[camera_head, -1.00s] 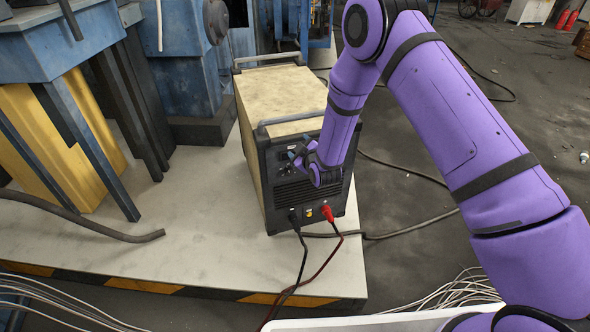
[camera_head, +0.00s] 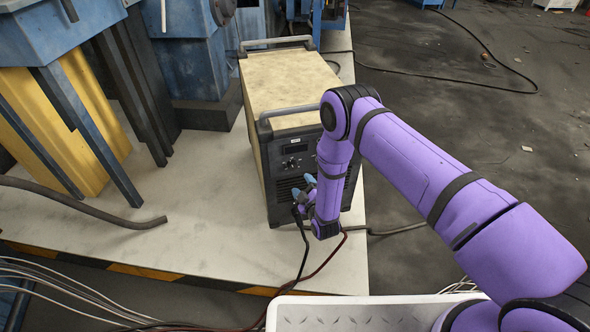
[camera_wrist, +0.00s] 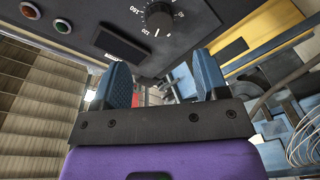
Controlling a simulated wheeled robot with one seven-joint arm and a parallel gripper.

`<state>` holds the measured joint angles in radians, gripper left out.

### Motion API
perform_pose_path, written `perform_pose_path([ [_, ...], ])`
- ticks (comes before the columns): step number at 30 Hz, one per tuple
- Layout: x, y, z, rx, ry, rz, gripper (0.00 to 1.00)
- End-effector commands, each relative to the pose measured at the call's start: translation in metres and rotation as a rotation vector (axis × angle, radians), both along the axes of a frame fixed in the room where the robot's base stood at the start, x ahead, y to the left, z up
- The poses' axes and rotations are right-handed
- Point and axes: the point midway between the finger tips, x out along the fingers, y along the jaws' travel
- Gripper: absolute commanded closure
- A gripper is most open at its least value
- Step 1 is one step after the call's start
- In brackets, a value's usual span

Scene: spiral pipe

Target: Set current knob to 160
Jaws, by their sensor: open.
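The current knob (camera_wrist: 160,17) is a round black dial with white numbers around it, at the top of the wrist view. Its exact setting is too small to tell. In the head view the knob (camera_head: 291,162) is tiny on the front panel of the welding machine (camera_head: 285,88), a box with beige sides and a black front. My gripper (camera_wrist: 163,75) has two blue fingertips, spread apart with nothing between them. In the head view my gripper (camera_head: 304,188) is in front of the machine's lower front, below the knob and apart from it.
Cables (camera_head: 303,255) hang from the machine's lower front. Blue and yellow machinery (camera_head: 60,125) stands left. The floor (camera_head: 480,130) at right is mostly clear.

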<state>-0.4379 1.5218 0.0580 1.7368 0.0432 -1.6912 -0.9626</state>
Motion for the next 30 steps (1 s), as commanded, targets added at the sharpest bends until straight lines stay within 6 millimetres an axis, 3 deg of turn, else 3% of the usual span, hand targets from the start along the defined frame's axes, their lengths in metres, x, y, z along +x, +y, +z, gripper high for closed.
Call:
perform_pose_path([
  [12,0.064,0.027,0.0,0.0,0.0,0.0,0.33],
  [18,0.077,0.032,0.0,0.0,0.002,0.0,0.33],
  [27,0.079,0.033,0.0,-0.001,0.001,0.0,0.33],
  [30,0.079,0.033,0.0,-0.001,0.001,0.0,0.53],
])
